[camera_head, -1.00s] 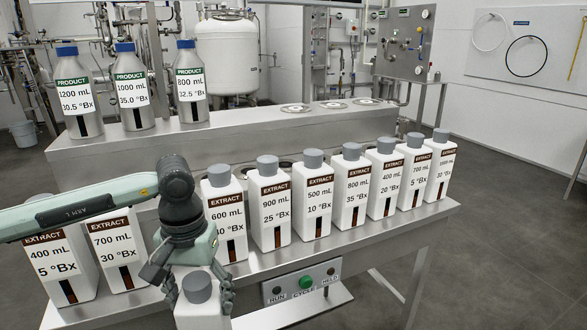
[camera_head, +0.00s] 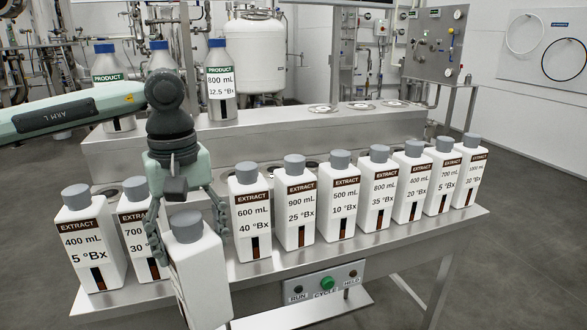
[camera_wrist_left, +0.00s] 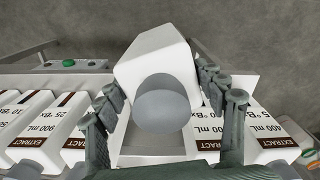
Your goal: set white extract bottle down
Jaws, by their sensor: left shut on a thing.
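My left gripper (camera_head: 186,222) is shut on a white extract bottle (camera_head: 201,268) with a grey cap. The bottle is tilted and held in front of the bench's front edge, between the 700 mL and 600 mL bottles as seen from the head. Its label does not show. In the left wrist view the fingers lie on both sides of the bottle (camera_wrist_left: 155,62), whose cap faces the camera. The steel bench (camera_head: 270,272) bears a row of white extract bottles, with an open stretch behind the held bottle. My right gripper is not in view.
The 700 mL bottle (camera_head: 133,212) stands left of the held bottle, partly hidden by my gripper. The 600 mL bottle (camera_head: 252,215) stands to its right. A control box (camera_head: 325,284) hangs below the front edge. Product bottles (camera_head: 220,85) stand on the raised step behind.

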